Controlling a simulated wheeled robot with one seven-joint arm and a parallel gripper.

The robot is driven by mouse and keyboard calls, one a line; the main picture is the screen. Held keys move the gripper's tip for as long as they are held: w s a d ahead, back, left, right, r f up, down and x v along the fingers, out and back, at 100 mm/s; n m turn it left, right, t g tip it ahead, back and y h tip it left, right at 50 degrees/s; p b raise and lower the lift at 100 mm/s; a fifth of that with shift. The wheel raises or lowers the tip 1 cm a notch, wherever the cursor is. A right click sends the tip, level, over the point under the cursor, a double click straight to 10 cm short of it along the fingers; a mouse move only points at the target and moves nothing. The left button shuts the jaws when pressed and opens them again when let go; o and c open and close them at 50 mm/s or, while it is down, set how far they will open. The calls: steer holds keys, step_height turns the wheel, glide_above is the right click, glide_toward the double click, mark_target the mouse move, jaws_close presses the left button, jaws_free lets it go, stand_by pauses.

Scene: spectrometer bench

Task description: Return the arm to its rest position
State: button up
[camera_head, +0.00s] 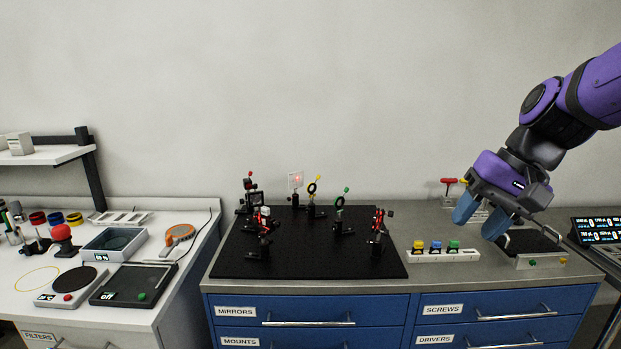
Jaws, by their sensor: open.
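My gripper (480,222) is at the right, on the end of my purple arm, which comes in from the upper right edge. Its two blue fingers point down and to the left and are apart, with nothing visible between them. It shows over the right part of the grey bench top (420,280), in front of the wall. How high the fingertips are above the bench is hard to tell.
A black optical board (300,268) with several small mounts stands left of my gripper. A white holder (462,256) with coloured knobs lies below it. A screen device (600,232) is at far right. A white bench (130,318) with instruments is at left. The space above the board is clear.

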steer(key=s+d+r+n+t+h, duration=0.1)
steer(key=s+d+t+h, duration=0.1)
steer(key=s, duration=0.4)
steer(key=s+d+r+n+t+h, duration=0.1)
steer(key=s+d+h, duration=0.1)
steer(key=s, duration=0.4)
steer(key=shift+s+d+r+n+t+h, duration=0.3)
steer(key=shift+d+r+n+t, duration=0.1)
steer(key=shift+d, duration=0.15)
stand_by(0.7)
